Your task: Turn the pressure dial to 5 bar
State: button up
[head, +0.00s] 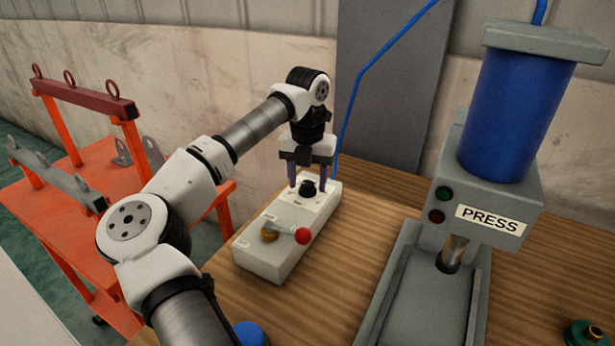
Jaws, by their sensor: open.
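The pressure dial is a small black knob (308,187) on the far end of a pale grey control box (272,262), which lies on a wooden bench. The markings around the dial are too small to read, so I cannot tell its setting. My gripper (308,185) points down over the dial, with one finger on each side of it. The jaws are open. I cannot tell whether either finger touches the knob.
A lever with a red ball (303,236) on a brass base stands on the near part of the box. A grey and blue press (500,120) stands to the right. An orange cart (75,200) is at the left. Bare bench (350,260) lies between box and press.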

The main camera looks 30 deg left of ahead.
jog(key=c, duration=1)
